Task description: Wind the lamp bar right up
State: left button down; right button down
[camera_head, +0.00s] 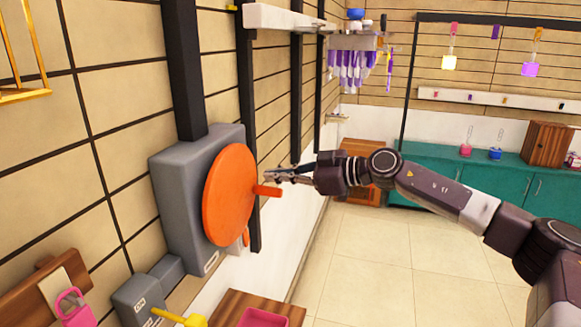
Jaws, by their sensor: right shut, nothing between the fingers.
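An orange winch wheel (228,194) is mounted on a grey box (172,185) on the wall. A short orange handle (267,190) sticks out from its face. My right gripper (272,175) is shut and empty, with its fingertips close to the handle's outer end. I cannot tell whether they touch it. My left gripper is not in view.
A grey switch box with a yellow lever (180,318) is below the wheel. A wooden surface with a pink tray (263,318) is at the bottom. A white shelf (290,18) juts out above. Teal cabinets (480,185) line the back; the tiled floor between is clear.

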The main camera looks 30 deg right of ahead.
aim_at(278, 193)
jog(key=shift+w+d+f, duration=0.1)
jog(key=shift+d+f, duration=0.1)
jog(key=shift+f, duration=0.4)
jog(key=shift+d+f, duration=0.2)
jog(key=shift+f, duration=0.4)
jog(key=shift+d+f, duration=0.15)
jog(key=shift+f, duration=0.1)
jog(key=shift+p, duration=0.35)
jog(key=m+p, duration=0.1)
jog(key=p, duration=0.1)
jog(key=f+p, duration=0.1)
jog(key=p, duration=0.1)
jog(key=shift+a+f+m+g, duration=0.2)
jog(key=shift+f+m+g, duration=0.1)
jog(key=shift+m, duration=0.1)
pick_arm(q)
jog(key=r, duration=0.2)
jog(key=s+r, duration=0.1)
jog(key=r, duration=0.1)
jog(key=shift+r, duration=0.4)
pick_arm(e)
jog(key=shift+f, duration=0.2)
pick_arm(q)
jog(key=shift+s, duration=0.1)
